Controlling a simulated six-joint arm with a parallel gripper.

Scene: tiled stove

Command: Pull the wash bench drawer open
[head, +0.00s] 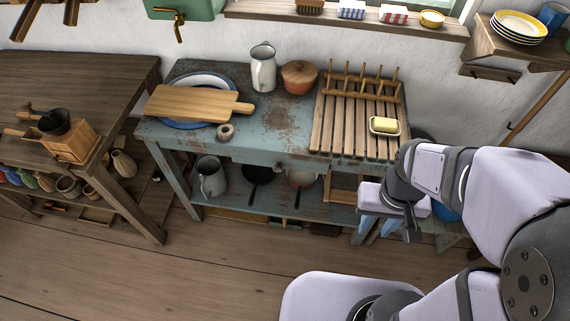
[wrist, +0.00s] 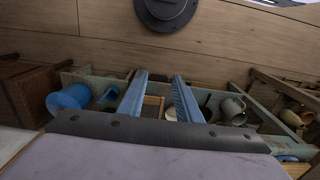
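The wash bench (head: 262,150) is a worn blue-grey table in the middle of the head view, with a front apron and a lower shelf.
A grey pitcher (head: 211,177) is on the lower shelf. The floor (head: 215,260) in front is clear.

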